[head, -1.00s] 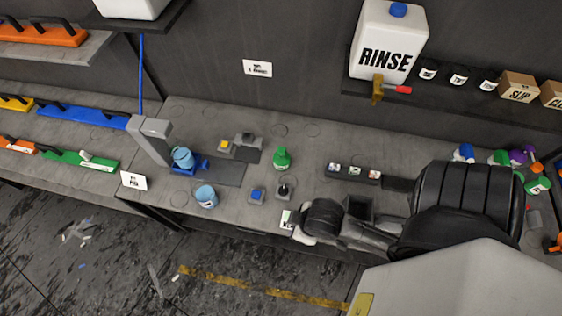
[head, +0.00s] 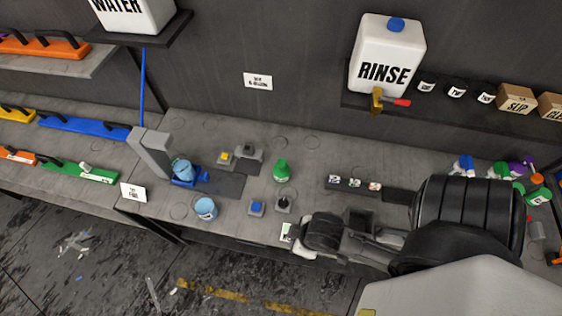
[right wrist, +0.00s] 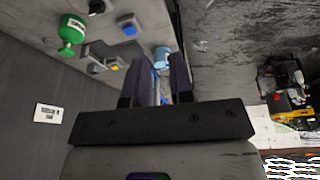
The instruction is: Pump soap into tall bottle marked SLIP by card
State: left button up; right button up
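A green bottle (head: 282,171) with a white label stands mid-bench; it also shows in the right wrist view (right wrist: 70,33). Its label is too small to read, and I cannot pick out a tall bottle marked SLIP. A small white-and-green card (head: 287,231) is at the bench's front edge beside my right arm. A white card (head: 133,192) stands at the left, its text unclear. My right gripper (right wrist: 164,80) is open, its two dark fingers apart with nothing between them; the arm hides it in the head view. My left gripper is not in view.
A light blue container (head: 182,169) sits at a grey post, another (head: 206,208) in front. Blue (head: 256,208) and yellow (head: 225,158) button blocks stand nearby. A RINSE tank (head: 386,55) and a SLIP box (head: 517,101) are on the shelf. Spray bottles (head: 497,170) crowd the right.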

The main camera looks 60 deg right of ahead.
jog(key=shift+d, duration=0.1)
jog(key=c, duration=0.3)
grip_shut()
dwell(0.4)
dwell(0.5)
